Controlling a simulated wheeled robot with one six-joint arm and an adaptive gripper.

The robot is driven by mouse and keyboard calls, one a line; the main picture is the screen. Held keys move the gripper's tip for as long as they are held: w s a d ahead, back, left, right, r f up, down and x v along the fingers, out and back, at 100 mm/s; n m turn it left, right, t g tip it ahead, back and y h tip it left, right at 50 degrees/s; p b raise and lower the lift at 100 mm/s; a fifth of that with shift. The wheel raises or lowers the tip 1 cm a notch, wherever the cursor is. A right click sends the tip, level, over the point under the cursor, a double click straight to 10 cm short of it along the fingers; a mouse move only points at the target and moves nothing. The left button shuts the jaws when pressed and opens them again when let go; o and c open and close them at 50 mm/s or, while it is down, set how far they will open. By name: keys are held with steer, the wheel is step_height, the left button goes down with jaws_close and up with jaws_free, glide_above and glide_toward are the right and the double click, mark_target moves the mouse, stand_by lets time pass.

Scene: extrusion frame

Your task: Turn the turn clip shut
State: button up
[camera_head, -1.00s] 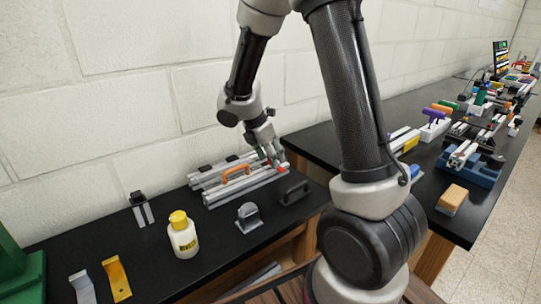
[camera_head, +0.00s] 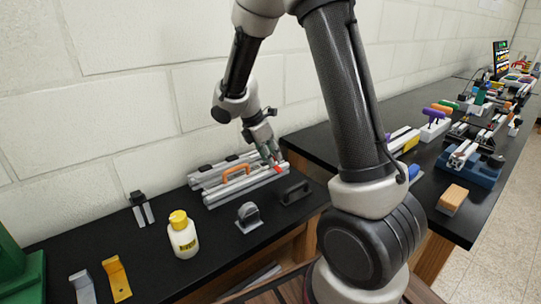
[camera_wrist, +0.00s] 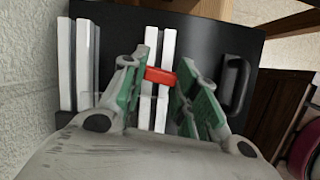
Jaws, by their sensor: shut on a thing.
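The red turn clip (camera_head: 278,170) sits on the right end of the silver extrusion frame (camera_head: 222,200). In the wrist view the clip (camera_wrist: 160,76) lies across a pale rail (camera_wrist: 165,50). My gripper (camera_head: 272,161) reaches down to the clip from above. Its green-padded fingers (camera_wrist: 161,75) stand on either side of the clip, shut on it. The left finger meets the clip's left end; the right finger is close to its other end. The lower parts of the rails are hidden behind my gripper in the wrist view.
An orange handle (camera_head: 236,173) is on the frame, left of my gripper. A black handle (camera_head: 295,192) and a grey rounded bracket (camera_head: 248,214) are in front. A white bottle with a yellow cap (camera_head: 183,236) stands further left. The wall is close behind.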

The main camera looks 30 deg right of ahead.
steer(key=m+g, duration=0.1)
steer(key=m, duration=0.3)
steer(key=shift+w+m+g, duration=0.2)
steer(key=shift+m+g, duration=0.1)
steer(key=shift+g, duration=0.1)
steer(key=m+g+y, duration=0.1)
steer(key=m, duration=0.2)
steer(key=shift+d+m, duration=0.1)
steer(key=shift+m, duration=0.2)
steer(key=m+g+y, duration=0.1)
steer(key=m, duration=0.3)
steer(key=shift+w, duration=0.1)
steer(key=shift+d+m+g+y, duration=0.15)
steer(key=shift+m+y, duration=0.25)
steer(key=shift+m, duration=0.5)
steer(key=shift+m+g+y, duration=0.15)
steer(key=shift+m+y, duration=0.25)
steer(key=shift+m, duration=0.8)
steer(key=o, duration=1)
steer(key=shift+r, duration=0.1)
